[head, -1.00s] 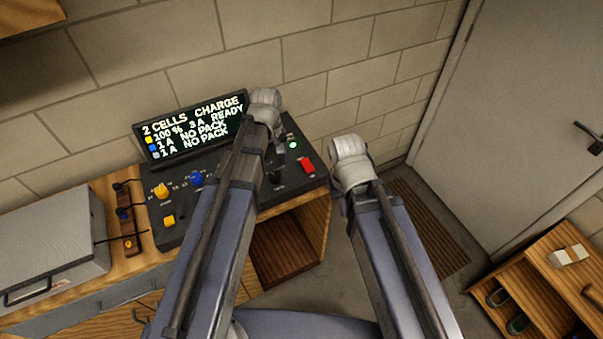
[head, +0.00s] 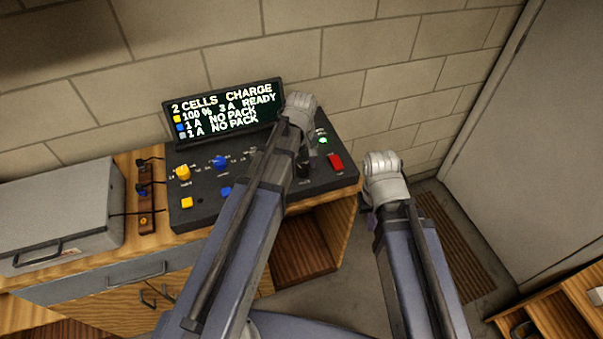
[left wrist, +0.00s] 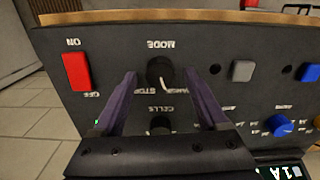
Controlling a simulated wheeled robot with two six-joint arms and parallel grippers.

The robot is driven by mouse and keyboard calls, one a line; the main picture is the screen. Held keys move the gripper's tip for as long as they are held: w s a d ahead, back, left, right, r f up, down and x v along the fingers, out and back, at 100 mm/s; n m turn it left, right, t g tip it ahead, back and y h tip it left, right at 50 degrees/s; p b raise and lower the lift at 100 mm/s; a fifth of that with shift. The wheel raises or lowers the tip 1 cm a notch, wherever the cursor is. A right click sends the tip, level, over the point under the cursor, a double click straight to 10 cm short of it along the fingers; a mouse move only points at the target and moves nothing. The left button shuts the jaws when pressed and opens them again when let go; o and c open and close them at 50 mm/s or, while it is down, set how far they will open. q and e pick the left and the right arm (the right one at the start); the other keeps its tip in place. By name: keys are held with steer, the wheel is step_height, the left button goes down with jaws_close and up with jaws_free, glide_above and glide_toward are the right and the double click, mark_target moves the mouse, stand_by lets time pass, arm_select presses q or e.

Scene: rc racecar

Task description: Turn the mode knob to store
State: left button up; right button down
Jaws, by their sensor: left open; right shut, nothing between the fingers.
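The black mode knob (left wrist: 160,72) sits on the dark charger panel (left wrist: 215,35), seen upside down in the left wrist view. Its white pointer line slants down and right toward the partly hidden charge label; the store label is on the other side. My left gripper (left wrist: 160,78) is open, with one purple finger on each side of the knob; I cannot tell whether they touch it. In the head view my left arm hides the knob. The display (head: 225,110) reads 2 cells, charge. My right gripper (head: 368,205) is shut and empty, mostly hidden behind its wrist, right of the panel.
The cells knob (left wrist: 160,124) is close to the mode knob, partly behind my gripper. A red on/off switch (left wrist: 76,71) and a grey button (left wrist: 243,71) flank the mode knob. A grey case (head: 60,215) stands left of the panel. A brick wall (head: 330,40) rises behind.

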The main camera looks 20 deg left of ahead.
arm_select(q)
steer(key=shift+f, duration=0.6)
jaws_close()
